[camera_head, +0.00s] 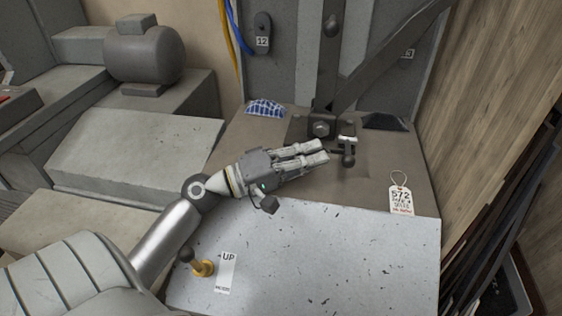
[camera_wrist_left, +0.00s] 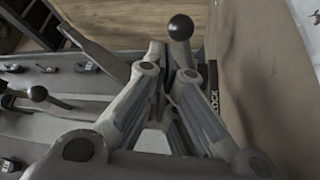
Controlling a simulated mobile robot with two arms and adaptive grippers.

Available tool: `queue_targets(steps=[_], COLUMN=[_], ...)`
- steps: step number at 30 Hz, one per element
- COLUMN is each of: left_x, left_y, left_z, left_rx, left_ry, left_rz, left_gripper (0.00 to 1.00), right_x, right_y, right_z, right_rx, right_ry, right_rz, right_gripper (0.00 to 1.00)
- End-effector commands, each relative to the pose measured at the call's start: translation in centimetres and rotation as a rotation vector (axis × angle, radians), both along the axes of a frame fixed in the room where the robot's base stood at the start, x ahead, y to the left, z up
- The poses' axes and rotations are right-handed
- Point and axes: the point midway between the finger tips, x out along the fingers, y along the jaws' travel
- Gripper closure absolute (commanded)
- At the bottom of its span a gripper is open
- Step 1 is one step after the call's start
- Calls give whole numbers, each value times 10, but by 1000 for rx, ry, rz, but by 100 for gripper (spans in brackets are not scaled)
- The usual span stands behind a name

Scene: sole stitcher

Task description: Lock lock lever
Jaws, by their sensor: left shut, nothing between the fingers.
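My left gripper (camera_head: 321,151) reaches in from the left over the worn brown bed of the machine. Its fingers are shut with nothing between them. A small dark lever with a ball knob (camera_head: 348,158) stands just right of the fingertips in the head view, close to them. In the left wrist view, a black ball knob (camera_wrist_left: 180,27) shows just beyond the shut fingers (camera_wrist_left: 172,68). A dark label reading LOCK (camera_wrist_left: 213,100) is partly hidden behind the right finger there. Whether the fingers touch the lever I cannot tell. My right gripper is not in view.
A second ball-knobbed lever (camera_wrist_left: 38,94) shows at the left wrist view's left. A yellow-based lever (camera_head: 203,268) stands beside an UP label (camera_head: 226,270). A 572 tag (camera_head: 401,200) lies at right. The speckled light panel (camera_head: 340,255) in front is mostly clear.

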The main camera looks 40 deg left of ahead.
Motion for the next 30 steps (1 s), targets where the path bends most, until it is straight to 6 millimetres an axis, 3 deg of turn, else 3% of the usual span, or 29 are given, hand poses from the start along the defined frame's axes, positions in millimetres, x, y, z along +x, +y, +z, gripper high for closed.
queue_targets(steps=[12,30], left_x=[-51,-59], left_y=[38,44], left_z=[-7,-8], left_rx=[-2,-2], left_ry=[-7,-9], left_rz=[7,6], left_gripper=[100,100], right_x=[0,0], right_y=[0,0], right_z=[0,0], right_rx=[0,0], right_ry=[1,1], right_rz=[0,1], right_gripper=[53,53])
